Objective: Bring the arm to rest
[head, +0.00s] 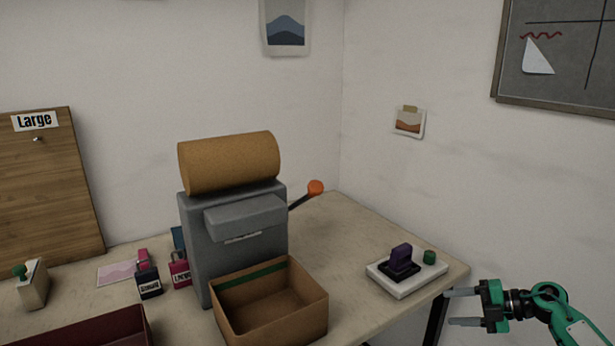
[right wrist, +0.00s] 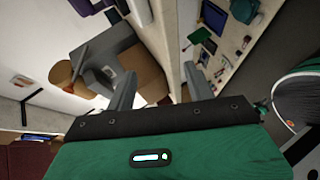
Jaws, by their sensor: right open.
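My right gripper (head: 464,308) is at the lower right of the head view, off the right end of the table and apart from everything on it. Its two fingers are spread, with nothing between them. In the right wrist view the two fingers of the right gripper (right wrist: 160,95) also stand apart and empty, with the room tilted behind them. My left gripper is in neither view.
The table (head: 345,240) holds a grey machine (head: 235,255) with a brown roll (head: 230,162), an open cardboard box (head: 270,310), and a white tray (head: 405,287) with a purple block (head: 402,262). The floor side beyond the right edge looks free.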

